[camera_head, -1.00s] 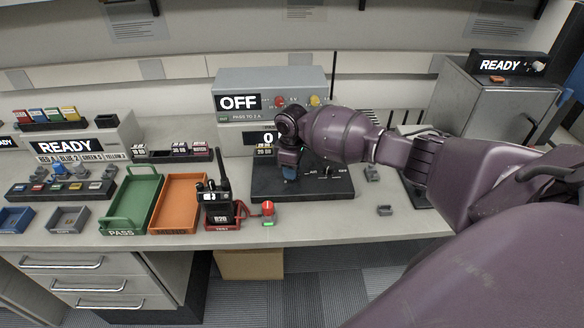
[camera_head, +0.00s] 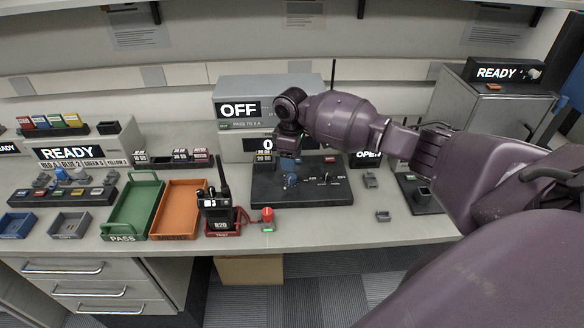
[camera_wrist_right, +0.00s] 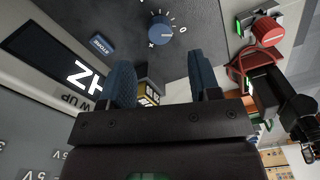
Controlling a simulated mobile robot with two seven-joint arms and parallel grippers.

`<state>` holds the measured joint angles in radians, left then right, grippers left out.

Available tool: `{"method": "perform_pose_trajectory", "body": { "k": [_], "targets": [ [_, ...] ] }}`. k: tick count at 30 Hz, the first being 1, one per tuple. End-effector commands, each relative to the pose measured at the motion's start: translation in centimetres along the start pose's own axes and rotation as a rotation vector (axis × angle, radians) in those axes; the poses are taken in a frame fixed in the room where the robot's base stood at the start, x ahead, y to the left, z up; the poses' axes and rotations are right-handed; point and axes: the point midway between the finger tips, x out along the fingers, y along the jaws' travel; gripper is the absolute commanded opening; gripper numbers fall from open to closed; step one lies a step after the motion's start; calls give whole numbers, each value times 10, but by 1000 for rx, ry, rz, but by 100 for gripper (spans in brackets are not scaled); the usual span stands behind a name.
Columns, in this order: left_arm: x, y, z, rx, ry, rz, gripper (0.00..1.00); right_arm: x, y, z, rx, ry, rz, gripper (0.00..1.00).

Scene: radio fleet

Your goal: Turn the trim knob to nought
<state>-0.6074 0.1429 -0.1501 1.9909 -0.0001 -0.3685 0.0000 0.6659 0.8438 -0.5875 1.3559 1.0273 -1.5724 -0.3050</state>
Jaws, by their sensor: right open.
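The trim knob (camera_wrist_right: 161,30) is a small blue dial with marks around it, including a 0 and a plus. It stands on the dark panel (camera_head: 325,191) and shows in the head view as a small blue spot (camera_head: 290,180). I cannot tell exactly where its pointer sits. My right gripper (camera_head: 288,168) hangs just above the knob. In the right wrist view its two blue fingers (camera_wrist_right: 160,62) are apart and empty, with the knob beyond the gap and not touched. My left gripper is out of view.
A radio (camera_head: 218,212) stands left of the panel, beside a red button (camera_head: 267,214). Green (camera_head: 133,208) and orange (camera_head: 176,209) trays lie further left. A grey box reading OFF (camera_head: 285,97) stands behind the panel. The front right of the bench is mostly clear.

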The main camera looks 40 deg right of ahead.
Motion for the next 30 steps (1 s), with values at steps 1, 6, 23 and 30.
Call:
{"method": "perform_pose_trajectory", "body": {
  "k": [1, 6, 23, 30],
  "targets": [
    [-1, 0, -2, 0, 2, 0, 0, -11, 0, 0, -1, 1, 2, 57],
    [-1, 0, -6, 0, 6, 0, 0, -30, 0, 0, 0, 1, 0, 57],
    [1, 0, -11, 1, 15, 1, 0, -39, 0, 0, 0, -1, -1, 57],
    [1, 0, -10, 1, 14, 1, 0, -39, 0, -2, 14, 15, 4, 57]
  ]
}}
